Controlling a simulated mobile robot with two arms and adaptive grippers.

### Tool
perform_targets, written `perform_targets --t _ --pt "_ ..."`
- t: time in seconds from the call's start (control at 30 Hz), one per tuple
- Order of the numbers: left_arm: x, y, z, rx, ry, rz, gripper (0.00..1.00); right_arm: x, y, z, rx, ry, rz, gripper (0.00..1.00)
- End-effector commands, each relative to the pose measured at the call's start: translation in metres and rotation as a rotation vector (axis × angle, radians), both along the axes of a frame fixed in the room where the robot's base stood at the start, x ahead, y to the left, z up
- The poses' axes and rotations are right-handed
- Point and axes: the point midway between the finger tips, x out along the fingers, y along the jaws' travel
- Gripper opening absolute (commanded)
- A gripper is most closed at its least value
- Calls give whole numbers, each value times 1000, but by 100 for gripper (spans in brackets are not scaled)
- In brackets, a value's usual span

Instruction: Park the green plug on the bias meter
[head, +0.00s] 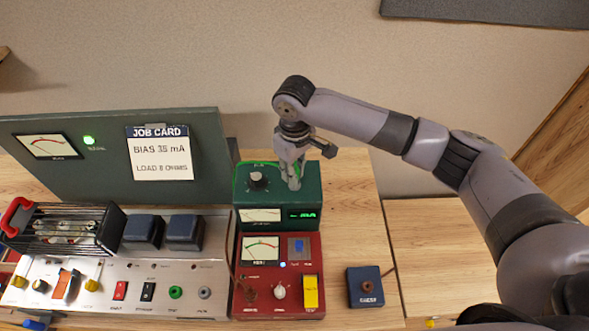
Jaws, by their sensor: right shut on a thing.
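The bias meter is a green box (306,194) on the bench, with a black knob on top, a dial and a small green display reading "-- mA" on its front. My right gripper (293,182) points down over the right part of its top. It is shut on what seems to be the green plug; the fingers hide most of it, and only a little green shows between them. I cannot tell whether the plug touches the meter or sits in a socket. My left gripper is not in view.
A red meter box (281,299) stands in front of the green one. A silver amplifier (140,303) with a tube cage (70,229) and a green jack (176,292) is at left. A blue box (365,287) stands at right. Behind is a panel with a job card (160,153).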

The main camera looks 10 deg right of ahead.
Motion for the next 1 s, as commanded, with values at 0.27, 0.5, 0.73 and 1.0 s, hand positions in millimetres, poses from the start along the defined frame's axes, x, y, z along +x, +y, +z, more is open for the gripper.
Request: perform_targets --t 0.27,0.5,0.73,1.0 --pt "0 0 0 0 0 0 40 0 0 -4 1 1 0 0" --pt "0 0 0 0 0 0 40 0 0 -8 0 0 1 0" --pt "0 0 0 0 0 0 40 0 0 -11 0 0 1 0" --pt "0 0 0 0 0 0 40 0 0 -11 0 0 1 19"
